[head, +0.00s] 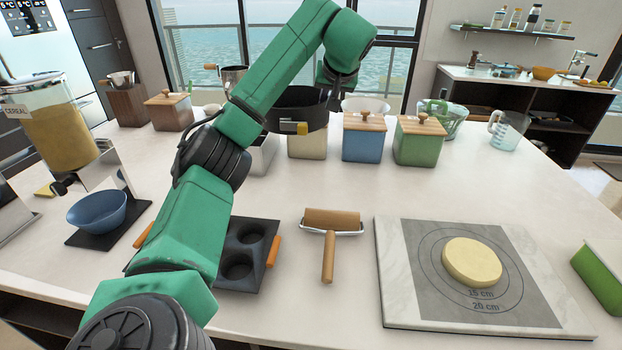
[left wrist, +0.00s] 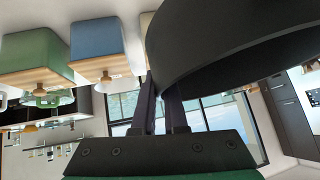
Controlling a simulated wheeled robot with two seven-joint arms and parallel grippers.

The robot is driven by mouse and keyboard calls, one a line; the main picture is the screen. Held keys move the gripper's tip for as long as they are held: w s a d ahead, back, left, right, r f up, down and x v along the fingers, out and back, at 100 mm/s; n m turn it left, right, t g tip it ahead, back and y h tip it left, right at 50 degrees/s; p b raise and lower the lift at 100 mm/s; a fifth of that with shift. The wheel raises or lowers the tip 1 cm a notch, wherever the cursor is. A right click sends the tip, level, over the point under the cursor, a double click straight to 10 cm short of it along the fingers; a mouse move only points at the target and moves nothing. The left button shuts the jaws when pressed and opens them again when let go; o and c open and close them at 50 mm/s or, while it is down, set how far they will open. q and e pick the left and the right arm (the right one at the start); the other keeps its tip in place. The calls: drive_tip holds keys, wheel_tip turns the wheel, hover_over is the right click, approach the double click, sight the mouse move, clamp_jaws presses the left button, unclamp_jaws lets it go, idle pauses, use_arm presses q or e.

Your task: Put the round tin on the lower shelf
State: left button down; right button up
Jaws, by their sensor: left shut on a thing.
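The round tin (head: 297,112) is a dark, shallow pan with a yellow-and-grey clasp on its side. It is held in the air above the back of the table, in front of the row of canisters. In the left wrist view the tin (left wrist: 235,45) fills the upper right, its wall at the fingers. My left gripper (left wrist: 162,90) is shut on its edge; in the head view the fingers are hard to make out. My right gripper is in neither view. I cannot tell which shelf is the lower shelf.
Wood-lidded canisters, blue (head: 363,143) and green (head: 418,145) among them, line the table's back. A muffin tray (head: 262,238), rolling pin (head: 329,222) and marble board with dough (head: 395,300) occupy the front. A dark shelved counter (head: 552,122) stands at the back right.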

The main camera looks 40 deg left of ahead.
use_arm(q)
drive_tip(key=f, duration=0.6)
drive_tip(key=f+b, duration=0.1)
drive_tip(key=f, duration=1.3)
drive_tip(key=shift+w+b, duration=0.25)
drive_tip(key=shift+b, duration=0.15)
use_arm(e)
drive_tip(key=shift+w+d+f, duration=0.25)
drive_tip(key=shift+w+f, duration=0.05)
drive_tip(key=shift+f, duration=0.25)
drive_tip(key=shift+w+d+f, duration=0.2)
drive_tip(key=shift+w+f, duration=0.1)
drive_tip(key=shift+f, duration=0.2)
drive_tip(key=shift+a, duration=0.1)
use_arm(q)
drive_tip(key=c, duration=1)
unclamp_jaws()
drive_tip(key=shift+s+d, duration=0.1)
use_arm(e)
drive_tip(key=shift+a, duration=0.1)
use_arm(q)
drive_tip(key=shift+r, duration=0.1)
